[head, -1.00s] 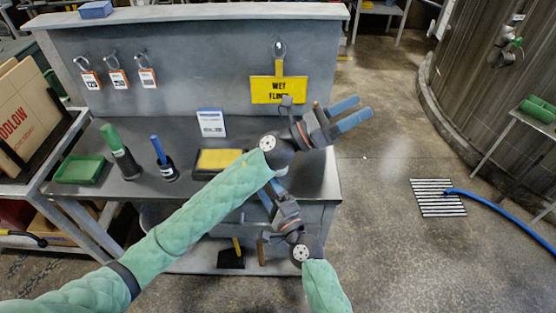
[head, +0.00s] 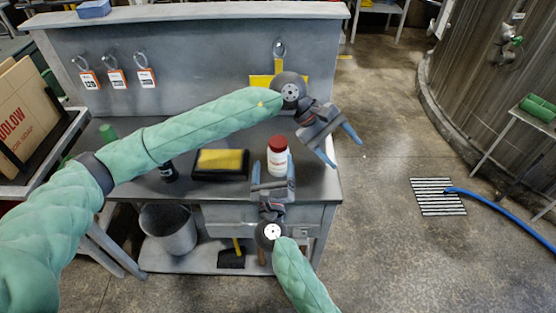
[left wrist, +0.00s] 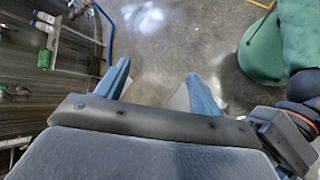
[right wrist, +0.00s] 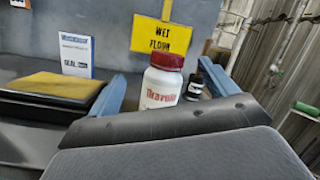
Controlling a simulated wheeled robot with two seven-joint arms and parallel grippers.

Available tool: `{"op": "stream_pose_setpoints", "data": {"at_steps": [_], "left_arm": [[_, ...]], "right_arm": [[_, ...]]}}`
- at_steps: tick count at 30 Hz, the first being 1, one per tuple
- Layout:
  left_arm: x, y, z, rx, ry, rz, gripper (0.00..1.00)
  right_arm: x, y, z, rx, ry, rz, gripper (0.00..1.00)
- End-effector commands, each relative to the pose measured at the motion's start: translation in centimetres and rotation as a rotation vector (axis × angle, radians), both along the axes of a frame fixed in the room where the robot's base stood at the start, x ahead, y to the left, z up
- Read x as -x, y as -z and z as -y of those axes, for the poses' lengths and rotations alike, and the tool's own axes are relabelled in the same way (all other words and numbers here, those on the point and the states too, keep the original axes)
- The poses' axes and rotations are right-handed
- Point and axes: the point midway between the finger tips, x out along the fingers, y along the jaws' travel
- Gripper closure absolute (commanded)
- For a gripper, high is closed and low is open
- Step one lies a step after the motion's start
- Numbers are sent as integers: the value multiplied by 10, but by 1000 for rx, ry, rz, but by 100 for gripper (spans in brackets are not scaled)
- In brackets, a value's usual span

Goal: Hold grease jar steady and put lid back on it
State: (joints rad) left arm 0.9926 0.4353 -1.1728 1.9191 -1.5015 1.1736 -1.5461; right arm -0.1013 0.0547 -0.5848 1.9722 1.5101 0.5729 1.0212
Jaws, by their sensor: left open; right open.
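A white jar (head: 278,160) with red lettering stands upright near the right end of the workbench. A red lid (head: 277,143) sits on its top; I cannot tell if it is screwed down. The jar (right wrist: 161,88) and lid (right wrist: 167,61) also show in the right wrist view, between the fingers. My right gripper (head: 274,166) is open at the bench's front edge, in front of the jar, with no clear contact. My left gripper (head: 346,153) is open and empty to the right of the jar, over the bench's right edge, pointing down and right.
A black tray with a yellow pad (head: 221,160) lies left of the jar. A small dark bottle (right wrist: 194,88) stands behind the jar. A yellow wet floor sign (right wrist: 162,36) hangs on the back panel. A bucket (head: 168,232) stands below.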

Motion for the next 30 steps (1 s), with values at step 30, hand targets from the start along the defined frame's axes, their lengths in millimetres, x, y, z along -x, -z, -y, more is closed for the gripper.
{"op": "stream_pose_setpoints", "data": {"at_steps": [30], "left_arm": [[-116, -1, -152, -722, 299, 461, 33]], "right_arm": [[-20, 50, 1, -460, 189, -203, 15]]}}
